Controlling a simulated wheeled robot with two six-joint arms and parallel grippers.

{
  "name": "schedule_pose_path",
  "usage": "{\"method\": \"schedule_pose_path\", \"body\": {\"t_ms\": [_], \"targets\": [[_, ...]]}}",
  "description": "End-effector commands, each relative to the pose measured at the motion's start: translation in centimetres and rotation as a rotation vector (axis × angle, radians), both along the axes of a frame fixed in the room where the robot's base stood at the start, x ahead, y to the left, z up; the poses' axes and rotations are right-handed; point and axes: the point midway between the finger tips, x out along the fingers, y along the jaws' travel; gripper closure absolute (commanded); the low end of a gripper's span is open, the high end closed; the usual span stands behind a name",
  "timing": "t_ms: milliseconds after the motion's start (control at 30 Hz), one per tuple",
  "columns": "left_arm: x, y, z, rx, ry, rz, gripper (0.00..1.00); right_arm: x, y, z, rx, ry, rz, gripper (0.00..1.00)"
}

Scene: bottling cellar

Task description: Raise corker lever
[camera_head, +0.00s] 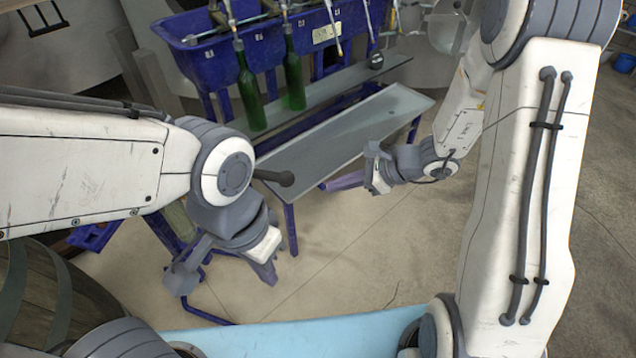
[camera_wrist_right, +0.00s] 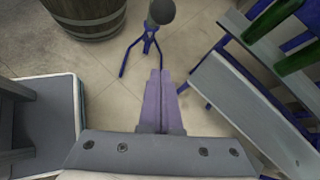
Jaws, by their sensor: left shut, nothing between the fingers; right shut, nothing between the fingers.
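The floor corker stands mostly behind my left arm in the head view. Its dark lever (camera_head: 270,176) sticks out to the right of my left wrist, ending in a round knob. In the right wrist view the knob (camera_wrist_right: 162,11) shows at the top, above the corker's blue legs (camera_wrist_right: 150,42). My left gripper (camera_head: 266,276) is shut and empty, pointing down, below the lever in the picture. My right gripper (camera_head: 332,185) is shut and empty, to the right of the knob and apart from it; its purple fingers (camera_wrist_right: 158,85) show in the wrist view.
A grey-topped bench (camera_head: 335,135) stands behind the grippers, beneath a blue filler trough (camera_head: 200,50) with green bottles (camera_head: 250,95). A wooden barrel (camera_head: 50,300) is at lower left, and a light blue surface (camera_head: 300,335) is in front. Floor between is clear.

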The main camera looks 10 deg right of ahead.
Motion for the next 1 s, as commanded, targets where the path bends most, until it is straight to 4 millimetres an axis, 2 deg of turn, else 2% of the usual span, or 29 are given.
{"method": "schedule_pose_path", "body": {"t_ms": [467,533,700,1000], "targets": [[0.0,0.0,-0.4,0.0,0.0,0.0,1.0,2.7,7.0,-5.9,-0.001,0.003,0.005,1.0],[0.0,0.0,0.7,0.001,0.001,0.0,1.0,2.8,7.3,-4.0,-0.001,-0.004,0.005,1.0],[0.0,0.0,1.5,0.0,0.0,0.0,1.0,2.6,7.9,-2.3,-0.002,-0.003,0.002,1.0],[0.0,0.0,1.6,0.0,0.0,0.0,1.0,2.6,8.2,-1.9,-0.002,0.0,0.002,1.0]]}}
